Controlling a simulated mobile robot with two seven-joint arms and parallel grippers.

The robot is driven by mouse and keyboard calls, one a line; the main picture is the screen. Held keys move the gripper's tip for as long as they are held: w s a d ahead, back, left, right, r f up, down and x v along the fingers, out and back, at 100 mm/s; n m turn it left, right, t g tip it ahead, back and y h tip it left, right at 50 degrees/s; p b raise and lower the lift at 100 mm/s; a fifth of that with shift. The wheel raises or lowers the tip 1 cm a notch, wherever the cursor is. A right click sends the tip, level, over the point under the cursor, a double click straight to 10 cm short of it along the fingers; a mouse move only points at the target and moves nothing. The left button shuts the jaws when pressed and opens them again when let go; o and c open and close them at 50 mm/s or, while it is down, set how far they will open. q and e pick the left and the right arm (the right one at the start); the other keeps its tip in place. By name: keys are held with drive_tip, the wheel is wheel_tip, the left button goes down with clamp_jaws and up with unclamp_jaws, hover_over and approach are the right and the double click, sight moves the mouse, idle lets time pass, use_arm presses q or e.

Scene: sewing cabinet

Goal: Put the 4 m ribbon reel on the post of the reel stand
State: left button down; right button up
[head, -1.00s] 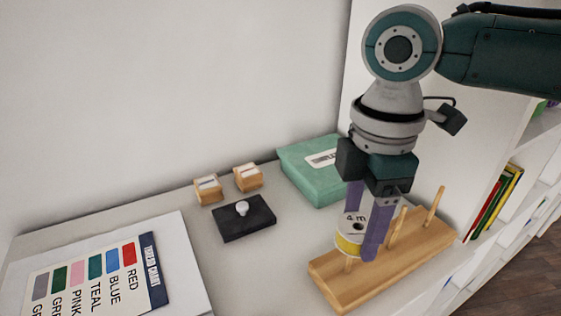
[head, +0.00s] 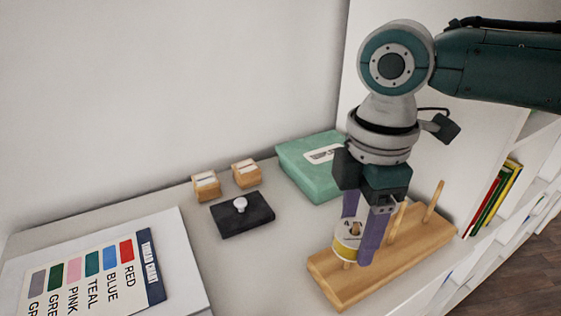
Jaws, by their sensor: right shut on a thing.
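The reel appears to be around the front-left post of the wooden reel stand (head: 383,268). A brown post tip shows in its hole and a piece of post below it. The reel is still above the base. The label on its top is partly hidden by the fingers. My left gripper is not in view.
Two bare posts (head: 433,202) stand farther right on the stand. A green box (head: 305,172) lies behind. A black block with a white knob (head: 242,216), two small wooden blocks (head: 206,186) and a thread chart (head: 100,270) are to the left.

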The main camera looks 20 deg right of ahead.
drive_tip(key=shift+f, duration=0.45)
drive_tip(key=o, duration=1.4)
